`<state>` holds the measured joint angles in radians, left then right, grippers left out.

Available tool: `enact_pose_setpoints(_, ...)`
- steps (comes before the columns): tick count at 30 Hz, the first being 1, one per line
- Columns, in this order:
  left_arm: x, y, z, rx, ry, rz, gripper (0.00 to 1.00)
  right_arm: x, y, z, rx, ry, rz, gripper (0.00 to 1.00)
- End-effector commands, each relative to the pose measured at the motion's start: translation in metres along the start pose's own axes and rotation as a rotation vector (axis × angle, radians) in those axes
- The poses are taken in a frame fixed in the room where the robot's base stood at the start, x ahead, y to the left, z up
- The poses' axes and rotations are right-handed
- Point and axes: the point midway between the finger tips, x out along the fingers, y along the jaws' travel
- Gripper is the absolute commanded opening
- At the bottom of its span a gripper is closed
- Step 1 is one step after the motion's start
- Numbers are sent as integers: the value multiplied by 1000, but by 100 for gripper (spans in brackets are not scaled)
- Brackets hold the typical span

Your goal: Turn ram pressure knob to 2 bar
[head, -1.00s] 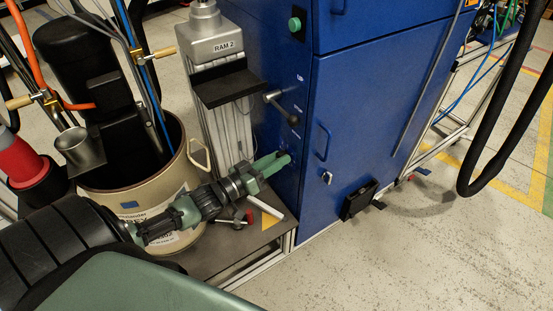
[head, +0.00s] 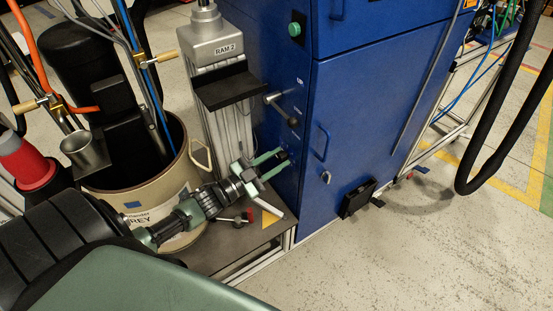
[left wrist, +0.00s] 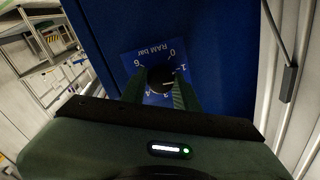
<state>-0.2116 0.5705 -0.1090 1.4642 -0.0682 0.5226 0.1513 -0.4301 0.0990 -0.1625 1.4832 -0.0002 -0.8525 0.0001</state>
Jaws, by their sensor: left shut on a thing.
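The ram pressure knob is a small black knob on the blue cabinet's side; it shows in the left wrist view (left wrist: 160,78) and, small, in the head view (head: 283,156). Its dial plate (left wrist: 151,57) reads "RAM bar" upside down, with numbers around the knob, 0 and 1 at the right and 6 at the left. A light mark shows on the knob's lower right; its exact reading is unclear. My left gripper (head: 281,158) has its two green fingers on either side of the knob, shut on it. My right gripper is not in view.
The blue cabinet (head: 370,90) fills the middle. The RAM 2 column (head: 213,48) and a beige drum (head: 150,200) stand to its left. A lever (head: 273,98) sticks out above the knob. A red-handled tool (head: 240,219) lies on the base plate.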

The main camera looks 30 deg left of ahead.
Motion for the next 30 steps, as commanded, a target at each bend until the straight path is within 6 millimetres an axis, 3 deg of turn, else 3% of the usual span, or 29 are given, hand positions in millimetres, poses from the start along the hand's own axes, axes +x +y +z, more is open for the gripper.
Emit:
enact_pose_setpoints(15, 0, 0, 2, 464, 38, 19, 0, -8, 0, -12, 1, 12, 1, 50)
enact_pose_setpoints(30, 0, 0, 2, 691, 56, 29, 0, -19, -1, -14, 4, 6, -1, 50)
